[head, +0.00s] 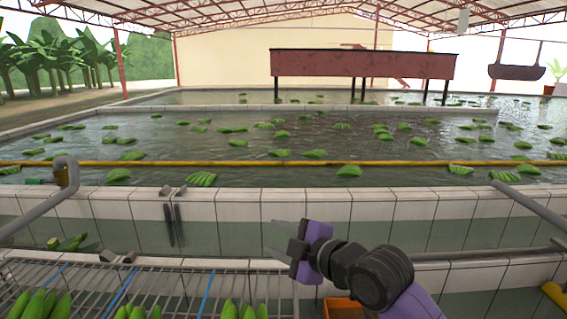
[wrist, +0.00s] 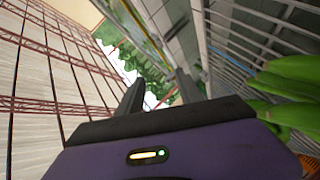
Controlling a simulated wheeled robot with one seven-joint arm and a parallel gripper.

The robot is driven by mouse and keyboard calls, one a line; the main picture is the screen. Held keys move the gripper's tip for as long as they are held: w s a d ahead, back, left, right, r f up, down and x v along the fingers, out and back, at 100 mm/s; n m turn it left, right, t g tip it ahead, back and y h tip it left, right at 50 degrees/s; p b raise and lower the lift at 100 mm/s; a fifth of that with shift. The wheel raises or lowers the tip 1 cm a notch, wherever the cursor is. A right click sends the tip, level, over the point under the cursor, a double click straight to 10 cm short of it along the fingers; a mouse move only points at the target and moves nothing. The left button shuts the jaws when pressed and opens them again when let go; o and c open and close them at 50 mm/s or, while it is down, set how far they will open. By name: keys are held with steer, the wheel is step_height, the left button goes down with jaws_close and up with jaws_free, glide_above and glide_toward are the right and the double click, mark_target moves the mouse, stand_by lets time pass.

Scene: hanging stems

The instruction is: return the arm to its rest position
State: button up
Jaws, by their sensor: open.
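My gripper (head: 270,241) is purple and dark grey and shows right of the centre bottom in the head view, its fingers pointing left. It is held in front of the tiled wall, above the right end of the wire rack. In the wrist view my gripper (wrist: 158,92) has its two dark fingers apart, with only distant greenery and the open opening of the shed between them. It is empty. My arm runs from the gripper down to the lower right of the head view.
A wire rack (head: 185,281) with green banana clusters (head: 36,304) lies at the lower left. Green bananas (wrist: 285,95) are close on the right in the wrist view. A tiled wall (head: 330,207) borders a water tank with floating bananas. Pipes (head: 35,217) edge it. An orange crate (head: 343,308) sits below.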

steer(key=s+d+f+m+t+h, duration=0.2)
steer(key=s+d+m+t+h, duration=0.3)
steer(key=s+m, duration=0.55)
steer(key=s+d+f+m+t+h, duration=0.2)
steer(key=s+d+m+t+h, duration=0.15)
steer(key=s+d+m, duration=0.6)
steer(key=s+d+f+g, duration=0.1)
steer(key=s+d+f, duration=0.1)
steer(key=s, duration=0.8)
steer(key=s+d+f+g, duration=0.2)
steer(key=s+f, duration=0.3)
steer(key=s, duration=0.6)
steer(key=s+d+f+g+h, duration=0.1)
steer(key=s+f, duration=0.3)
steer(key=s, duration=0.6)
steer(key=shift+s+d+f+g, duration=0.25)
steer(key=shift+d+g, duration=0.3)
steer(key=shift+d, duration=0.3)
